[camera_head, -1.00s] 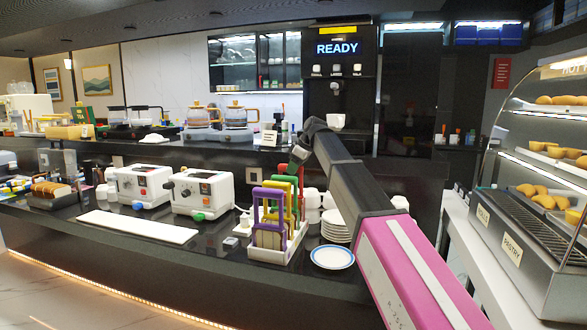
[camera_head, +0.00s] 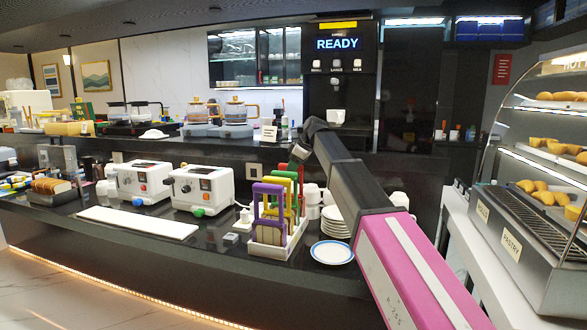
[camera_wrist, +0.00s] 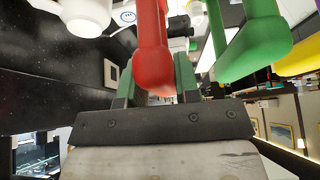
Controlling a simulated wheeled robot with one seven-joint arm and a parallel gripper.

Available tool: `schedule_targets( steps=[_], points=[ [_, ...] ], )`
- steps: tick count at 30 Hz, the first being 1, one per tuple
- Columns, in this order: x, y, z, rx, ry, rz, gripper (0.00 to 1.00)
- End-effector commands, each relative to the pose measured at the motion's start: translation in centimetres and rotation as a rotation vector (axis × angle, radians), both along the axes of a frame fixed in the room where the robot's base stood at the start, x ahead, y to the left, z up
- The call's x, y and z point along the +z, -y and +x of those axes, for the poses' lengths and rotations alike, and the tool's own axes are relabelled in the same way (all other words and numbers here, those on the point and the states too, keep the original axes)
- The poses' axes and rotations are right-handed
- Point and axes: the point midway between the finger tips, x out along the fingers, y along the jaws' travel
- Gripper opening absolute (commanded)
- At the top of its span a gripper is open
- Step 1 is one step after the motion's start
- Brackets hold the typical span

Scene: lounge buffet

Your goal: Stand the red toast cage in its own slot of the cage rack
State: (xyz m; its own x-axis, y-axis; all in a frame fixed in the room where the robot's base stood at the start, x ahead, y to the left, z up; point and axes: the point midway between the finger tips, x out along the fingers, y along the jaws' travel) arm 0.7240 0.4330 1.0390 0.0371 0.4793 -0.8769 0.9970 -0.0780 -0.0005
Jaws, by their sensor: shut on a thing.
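The red toast cage (camera_wrist: 152,55) has its handle between the green-tipped fingers of my gripper (camera_wrist: 158,85) in the wrist view, which is shut on it. In the head view my gripper (camera_head: 299,154) is at the back end of the white cage rack (camera_head: 268,251). A bit of red shows there behind the green cage (camera_head: 284,175). The purple cage (camera_head: 268,188) stands nearest in the rack, with the yellow cage (camera_head: 279,182) behind it. The red cage's lower part is hidden, so I cannot tell whether it is in a slot.
A blue-rimmed plate (camera_head: 332,253) lies right of the rack, near stacked plates (camera_head: 336,224). Two white toasters (camera_head: 203,188) and a long white board (camera_head: 137,222) are to the left. A white cup (camera_wrist: 86,14) is close by in the wrist view.

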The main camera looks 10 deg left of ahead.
Motion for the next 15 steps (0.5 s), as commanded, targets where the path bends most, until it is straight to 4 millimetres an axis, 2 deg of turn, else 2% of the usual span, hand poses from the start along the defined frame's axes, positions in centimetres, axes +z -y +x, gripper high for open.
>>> schedule_targets(
  steps=[10,11,12,13,15],
  points=[
    [-0.86,0.01,-0.02,0.0,0.0,0.0,0.0],
    [-0.8,0.0,0.0,0.0,0.0,0.0,0.39],
    [-0.78,-0.01,0.0,0.0,0.0,0.0,0.52],
    [-0.78,-0.01,0.0,0.0,0.0,0.0,0.59],
    [-0.78,-0.01,0.0,0.0,0.0,0.0,0.59]
  ],
)
